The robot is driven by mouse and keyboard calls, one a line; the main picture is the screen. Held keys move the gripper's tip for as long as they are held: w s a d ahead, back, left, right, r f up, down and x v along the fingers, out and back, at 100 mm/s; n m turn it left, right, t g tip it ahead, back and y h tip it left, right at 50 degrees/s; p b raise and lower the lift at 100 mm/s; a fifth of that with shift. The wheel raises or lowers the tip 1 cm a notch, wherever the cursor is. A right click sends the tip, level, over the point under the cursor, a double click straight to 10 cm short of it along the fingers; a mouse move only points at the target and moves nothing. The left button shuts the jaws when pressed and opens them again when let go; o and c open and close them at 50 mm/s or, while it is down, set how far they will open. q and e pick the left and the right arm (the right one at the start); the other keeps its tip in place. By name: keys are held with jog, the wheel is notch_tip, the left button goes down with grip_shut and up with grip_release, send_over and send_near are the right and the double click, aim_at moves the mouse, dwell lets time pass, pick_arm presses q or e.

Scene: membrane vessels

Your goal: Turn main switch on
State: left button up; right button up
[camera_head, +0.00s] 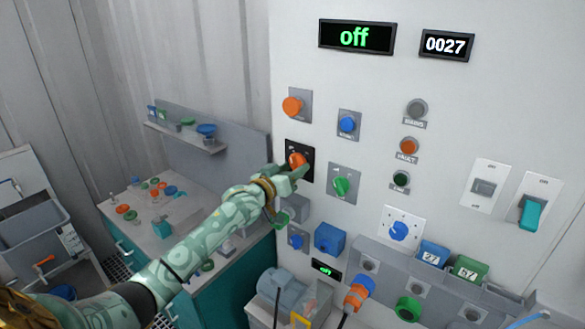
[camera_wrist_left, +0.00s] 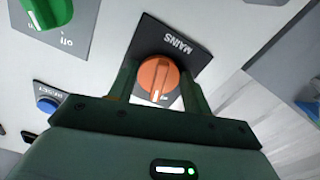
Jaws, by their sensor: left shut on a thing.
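The main switch is an orange rotary knob (camera_head: 296,159) on a black plate on the white wall panel. In the left wrist view the orange knob (camera_wrist_left: 158,78) sits on a plate (camera_wrist_left: 180,42) marked "MAINS", with a white pointer line on its face. My left gripper (camera_head: 290,170) is at the knob, its two fingers on either side of it and shut on it. My right gripper is not in view.
A green knob (camera_head: 341,185) on a grey plate is right of the main switch. An orange knob (camera_head: 293,106) is above, and a blue button (camera_head: 347,124) is up to the right. A counter (camera_head: 446,45) reads 0027. A teal workbench (camera_head: 243,285) stands lower left.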

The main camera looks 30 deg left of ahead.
pick_arm(q)
jog(key=shift+a+m+p, duration=0.2)
jog(key=shift+m+p, duration=0.35)
jog(key=shift+m, duration=2.25)
jog(key=shift+a+m+p, duration=0.15)
jog(key=shift+m+p, duration=0.35)
jog(key=shift+m, duration=2.3)
jog(key=o, duration=1)
jog(key=s, duration=0.5)
jog(key=s+a+b, duration=0.1)
jog(key=s, duration=0.5)
jog(key=s+b, duration=0.1)
jog(key=s, duration=0.4)
jog(key=shift+s+a, duration=0.15)
